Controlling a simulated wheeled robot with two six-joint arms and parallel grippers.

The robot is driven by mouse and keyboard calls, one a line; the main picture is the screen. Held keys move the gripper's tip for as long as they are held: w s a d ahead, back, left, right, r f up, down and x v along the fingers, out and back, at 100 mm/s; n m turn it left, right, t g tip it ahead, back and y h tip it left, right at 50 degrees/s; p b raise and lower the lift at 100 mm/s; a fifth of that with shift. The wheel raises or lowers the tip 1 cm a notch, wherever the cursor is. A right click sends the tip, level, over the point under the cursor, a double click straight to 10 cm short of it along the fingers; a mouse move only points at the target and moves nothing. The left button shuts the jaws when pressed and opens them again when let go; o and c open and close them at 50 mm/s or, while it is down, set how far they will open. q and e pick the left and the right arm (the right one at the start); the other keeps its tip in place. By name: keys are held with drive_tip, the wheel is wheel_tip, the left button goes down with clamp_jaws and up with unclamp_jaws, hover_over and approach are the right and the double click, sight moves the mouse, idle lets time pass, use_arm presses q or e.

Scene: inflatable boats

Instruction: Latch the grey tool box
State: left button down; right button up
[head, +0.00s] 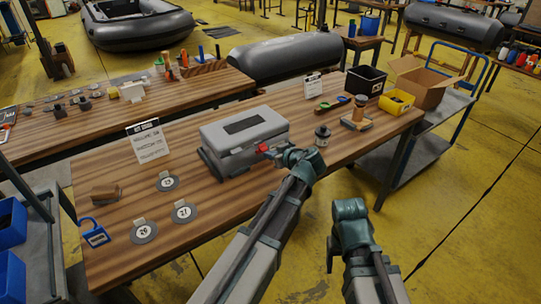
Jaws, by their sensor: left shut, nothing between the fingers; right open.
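The grey tool box (225,134) stands on the wooden workbench (190,228), a little left of the middle of the head view. Its lid looks down, with a dark panel on top. A small red part (262,148), perhaps the latch, shows at the box's right front. My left gripper (275,153) is shut and empty beside this red part; I cannot tell whether they touch. It hides part of the box's right front corner. My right gripper (350,222) is open and empty in front of the bench's front edge, well right of the box.
A black bin (366,80) and a yellow bin (397,102) stand at the right end.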

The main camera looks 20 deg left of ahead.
use_arm(q)
drive_tip(key=shift+r, duration=0.1)
idle(0.3)
drive_tip(key=shift+w+a+r+p, duration=0.3)
drive_tip(key=shift+r+p, duration=0.2)
drive_tip(key=shift+p, duration=0.1)
drive_tip(key=shift+s, duration=0.1)
drive_tip(key=f+p+v, duration=0.1)
drive_tip(key=p+v, duration=0.2)
drive_tip(key=v, duration=0.5)
drive_tip(key=shift+s+d, duration=0.25)
drive_tip(key=shift+d, duration=0.15)
